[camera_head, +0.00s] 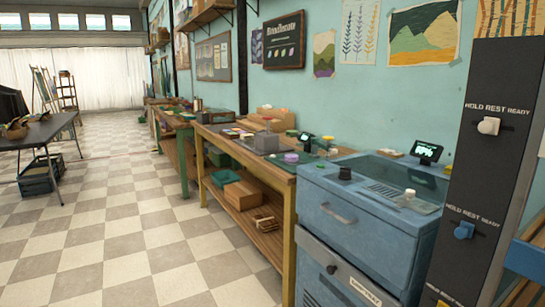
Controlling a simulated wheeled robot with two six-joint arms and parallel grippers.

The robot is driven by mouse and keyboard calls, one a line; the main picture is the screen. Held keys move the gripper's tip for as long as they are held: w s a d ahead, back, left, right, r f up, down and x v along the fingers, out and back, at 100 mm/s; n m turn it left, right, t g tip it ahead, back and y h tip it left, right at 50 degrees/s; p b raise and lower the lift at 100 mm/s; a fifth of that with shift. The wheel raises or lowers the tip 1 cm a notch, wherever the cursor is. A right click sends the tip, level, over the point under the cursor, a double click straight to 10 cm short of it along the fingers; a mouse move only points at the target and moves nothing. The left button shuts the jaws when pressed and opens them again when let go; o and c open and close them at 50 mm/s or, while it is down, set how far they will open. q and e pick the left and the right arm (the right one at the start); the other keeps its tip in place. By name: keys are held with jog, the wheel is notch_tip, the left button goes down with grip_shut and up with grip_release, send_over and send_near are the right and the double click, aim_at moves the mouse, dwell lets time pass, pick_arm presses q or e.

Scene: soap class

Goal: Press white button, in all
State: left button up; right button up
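A small white round button or knob (409,195) stands on the top right of the blue machine (345,235). A white knob (488,126) sits on a tall dark panel (478,200) at the right, under the words HOLD REST READY. I cannot tell from this view which of the two is the task's white button. Lower on the panel is a blue knob (464,230) with the same words. A black knob (344,173) is on the machine's top left. Neither of my grippers is in view.
A small display (427,152) stands at the machine's back. A wooden workbench (245,150) with boxes and soaps runs along the wall to its left. A dark table (35,132) is at the far left. The checkered floor (130,235) between is clear.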

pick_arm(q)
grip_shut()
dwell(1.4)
